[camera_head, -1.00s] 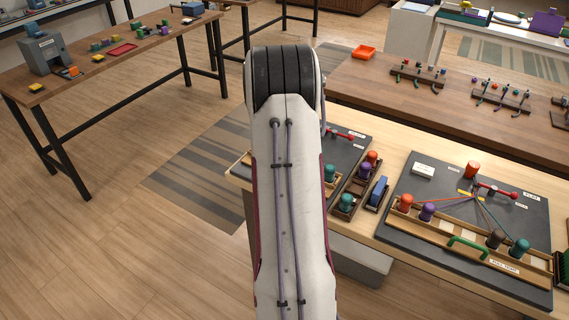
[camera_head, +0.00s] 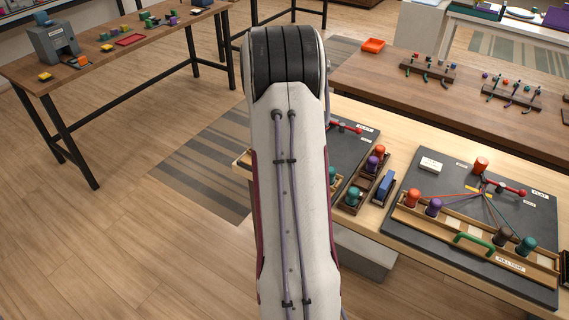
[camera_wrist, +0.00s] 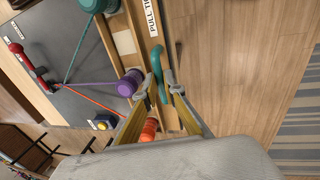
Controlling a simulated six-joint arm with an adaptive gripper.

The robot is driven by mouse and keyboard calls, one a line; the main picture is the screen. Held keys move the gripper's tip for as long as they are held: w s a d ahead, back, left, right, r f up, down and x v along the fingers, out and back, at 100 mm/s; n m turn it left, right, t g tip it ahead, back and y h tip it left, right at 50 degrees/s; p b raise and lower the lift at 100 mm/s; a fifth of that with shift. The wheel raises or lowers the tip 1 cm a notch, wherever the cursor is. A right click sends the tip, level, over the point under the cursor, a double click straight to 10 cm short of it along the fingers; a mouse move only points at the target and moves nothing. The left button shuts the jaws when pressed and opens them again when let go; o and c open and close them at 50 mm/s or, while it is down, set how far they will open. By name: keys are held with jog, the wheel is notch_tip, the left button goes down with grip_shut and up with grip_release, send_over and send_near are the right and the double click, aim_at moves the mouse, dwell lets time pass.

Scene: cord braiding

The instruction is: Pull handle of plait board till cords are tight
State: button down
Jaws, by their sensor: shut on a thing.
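In the wrist view, my gripper (camera_wrist: 158,88) is shut on a curved teal-green handle (camera_wrist: 157,68) on a wooden rail (camera_wrist: 143,32). A teal bobbin (camera_wrist: 92,4), a purple bobbin (camera_wrist: 130,82) and an orange bobbin (camera_wrist: 149,129) stand along the rail. Teal, purple (camera_wrist: 98,87) and orange cords run fairly straight from them across the dark plait board (camera_wrist: 85,60). A red lever (camera_wrist: 24,58) lies on the board. In the head view, my arm covers most of this board (camera_head: 345,146) and hides my gripper; a teal bobbin (camera_head: 333,175) shows beside the arm.
A second plait board (camera_head: 420,235) with its own green handle (camera_head: 474,242) lies to the right. Between the boards are a bobbin tray (camera_head: 365,182) and a blue block (camera_head: 386,187). In the wrist view, open floor (camera_wrist: 230,70) lies beyond the rail.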

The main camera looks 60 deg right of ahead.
jog(key=c, duration=2.2)
grip_release()
jog(key=shift+a, duration=0.3)
jog(key=shift+o, duration=0.3)
jog(key=shift+d, duration=0.1)
jog(key=shift+r, duration=0.15)
jog(key=v, duration=1.1)
jog(key=shift+r, duration=0.35)
jog(key=shift+m, duration=0.3)
